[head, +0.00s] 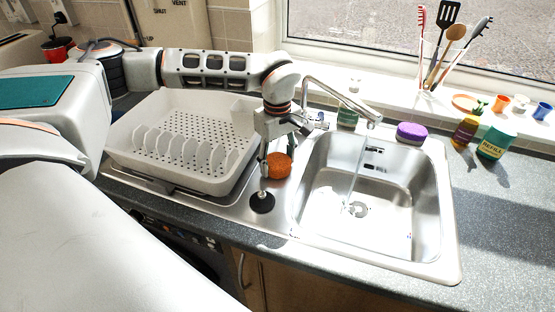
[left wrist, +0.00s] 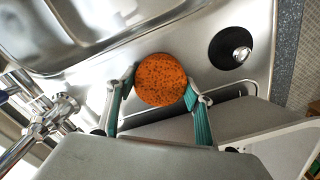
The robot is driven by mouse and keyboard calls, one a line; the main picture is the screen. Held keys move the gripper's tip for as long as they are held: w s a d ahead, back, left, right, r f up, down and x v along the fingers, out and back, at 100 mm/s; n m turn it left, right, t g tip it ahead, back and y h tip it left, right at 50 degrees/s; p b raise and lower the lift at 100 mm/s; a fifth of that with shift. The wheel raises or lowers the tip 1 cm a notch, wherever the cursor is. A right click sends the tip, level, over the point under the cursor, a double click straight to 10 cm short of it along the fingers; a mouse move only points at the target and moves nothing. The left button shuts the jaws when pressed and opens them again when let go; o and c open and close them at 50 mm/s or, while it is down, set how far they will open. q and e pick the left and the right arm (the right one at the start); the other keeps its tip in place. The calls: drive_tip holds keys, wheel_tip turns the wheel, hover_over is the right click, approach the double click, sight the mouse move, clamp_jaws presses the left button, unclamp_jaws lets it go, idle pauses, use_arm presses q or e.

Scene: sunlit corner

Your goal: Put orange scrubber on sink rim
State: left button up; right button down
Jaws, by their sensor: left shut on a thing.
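The orange scrubber (head: 279,165) is a round, speckled sponge at the left side of the sink (head: 447,200), on or just above the steel rim. In the left wrist view the scrubber (left wrist: 161,80) sits between the two green-lined fingers of my left gripper (left wrist: 160,92), which is shut on it. In the head view my left gripper (head: 272,158) hangs down between the dish rack and the basin, partly hidden by its own wrist. Whether the scrubber touches the steel is hard to tell. My right gripper is not in view.
A white dish rack (head: 140,165) stands close on the left. A black plug (head: 262,202) lies on the steel in front. The tap (head: 345,100) rises behind the basin. A purple sponge (head: 411,132) and bottles stand at the back right. The front rim is clear.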

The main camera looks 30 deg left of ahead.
sight(277, 161)
use_arm(q)
drive_tip(key=shift+f, duration=0.1)
drive_tip(key=o, duration=1)
wheel_tip(277, 161, up, 12)
drive_tip(key=shift+r+b, duration=0.15)
drive_tip(key=shift+b, duration=0.35)
drive_tip(key=shift+s, duration=0.15)
